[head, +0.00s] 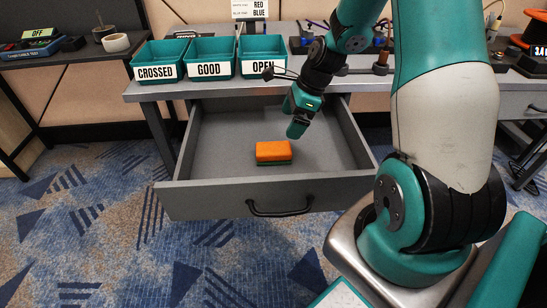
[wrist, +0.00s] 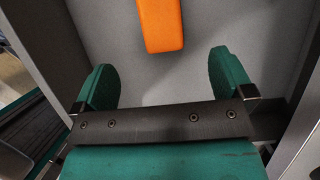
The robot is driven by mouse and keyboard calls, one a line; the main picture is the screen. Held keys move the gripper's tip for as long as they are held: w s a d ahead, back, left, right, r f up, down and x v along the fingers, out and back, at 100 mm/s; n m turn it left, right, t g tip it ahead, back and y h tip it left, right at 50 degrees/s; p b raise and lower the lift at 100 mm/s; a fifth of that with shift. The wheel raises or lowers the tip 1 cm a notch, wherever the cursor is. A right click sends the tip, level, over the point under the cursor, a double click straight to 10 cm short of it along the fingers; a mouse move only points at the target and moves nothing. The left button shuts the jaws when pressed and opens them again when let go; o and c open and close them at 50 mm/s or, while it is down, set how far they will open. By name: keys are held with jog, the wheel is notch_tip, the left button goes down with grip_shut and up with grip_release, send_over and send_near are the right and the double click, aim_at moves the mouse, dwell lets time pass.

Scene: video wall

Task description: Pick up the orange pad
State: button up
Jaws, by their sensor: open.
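The orange pad (head: 273,151) lies flat in the open drawer (head: 222,136), near the middle of its floor. It has a dark green underside. In the wrist view the orange pad (wrist: 161,24) is at the top centre, beyond the fingertips and cut off by the frame edge. My gripper (head: 297,127) hangs over the drawer, a little right of the pad in the head view. In the wrist view my gripper (wrist: 165,80) has its two green fingers wide apart with nothing between them.
Three green bins labelled CROSSED (head: 158,62), GOOD (head: 211,58) and OPEN (head: 262,57) stand on the bench above the drawer. The drawer front has a black handle (head: 280,207). Grey drawer walls surround the pad, and the drawer floor is otherwise clear.

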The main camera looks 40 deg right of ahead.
aim_at(275, 147)
jog(key=b+x, duration=0.3)
jog(key=x, duration=0.8)
jog(key=shift+w+a+f, duration=0.15)
jog(key=shift+f, duration=0.2)
jog(key=shift+f, duration=0.1)
jog(key=c, duration=1.1)
notch_tip(275, 147, up, 20)
jog(key=p, duration=0.5)
